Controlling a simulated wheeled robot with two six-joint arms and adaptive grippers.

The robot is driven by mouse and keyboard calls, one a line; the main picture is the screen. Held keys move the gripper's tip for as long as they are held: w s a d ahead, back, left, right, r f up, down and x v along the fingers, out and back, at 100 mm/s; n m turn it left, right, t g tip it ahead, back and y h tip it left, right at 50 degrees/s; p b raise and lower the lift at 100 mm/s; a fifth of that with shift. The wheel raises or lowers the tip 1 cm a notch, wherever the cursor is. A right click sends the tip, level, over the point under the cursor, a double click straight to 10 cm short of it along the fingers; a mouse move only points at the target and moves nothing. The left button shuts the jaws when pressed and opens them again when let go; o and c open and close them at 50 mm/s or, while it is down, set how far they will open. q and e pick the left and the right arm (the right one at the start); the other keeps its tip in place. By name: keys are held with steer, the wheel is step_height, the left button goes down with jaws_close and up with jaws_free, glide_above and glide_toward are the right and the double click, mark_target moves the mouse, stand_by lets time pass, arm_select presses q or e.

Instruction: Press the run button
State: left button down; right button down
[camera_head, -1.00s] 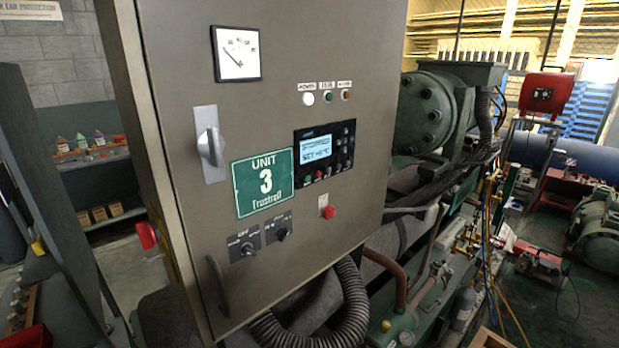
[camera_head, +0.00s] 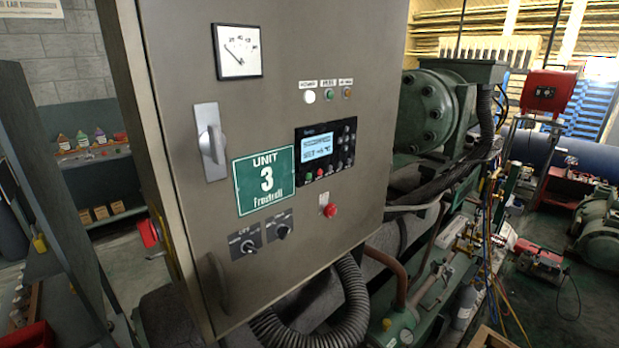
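The grey control cabinet (camera_head: 380,210) of Unit 3 fills the middle of the head view. I cannot read which one is the run button. Above it are a lit white lamp (camera_head: 309,96), a green lamp (camera_head: 328,94) and an amber lamp (camera_head: 347,92). A red button (camera_head: 329,210) sits below the panel. Neither of my grippers is in view.
Rotary switches (camera_head: 247,246) and a lever handle (camera_head: 209,142) stick out of the cabinet door. A ribbed hose (camera_head: 353,300) runs below it. The green compressor (camera_head: 428,110) and pipes stand to the right. Shelves with bottles (camera_head: 83,140) are at the left. Floor shows at the right.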

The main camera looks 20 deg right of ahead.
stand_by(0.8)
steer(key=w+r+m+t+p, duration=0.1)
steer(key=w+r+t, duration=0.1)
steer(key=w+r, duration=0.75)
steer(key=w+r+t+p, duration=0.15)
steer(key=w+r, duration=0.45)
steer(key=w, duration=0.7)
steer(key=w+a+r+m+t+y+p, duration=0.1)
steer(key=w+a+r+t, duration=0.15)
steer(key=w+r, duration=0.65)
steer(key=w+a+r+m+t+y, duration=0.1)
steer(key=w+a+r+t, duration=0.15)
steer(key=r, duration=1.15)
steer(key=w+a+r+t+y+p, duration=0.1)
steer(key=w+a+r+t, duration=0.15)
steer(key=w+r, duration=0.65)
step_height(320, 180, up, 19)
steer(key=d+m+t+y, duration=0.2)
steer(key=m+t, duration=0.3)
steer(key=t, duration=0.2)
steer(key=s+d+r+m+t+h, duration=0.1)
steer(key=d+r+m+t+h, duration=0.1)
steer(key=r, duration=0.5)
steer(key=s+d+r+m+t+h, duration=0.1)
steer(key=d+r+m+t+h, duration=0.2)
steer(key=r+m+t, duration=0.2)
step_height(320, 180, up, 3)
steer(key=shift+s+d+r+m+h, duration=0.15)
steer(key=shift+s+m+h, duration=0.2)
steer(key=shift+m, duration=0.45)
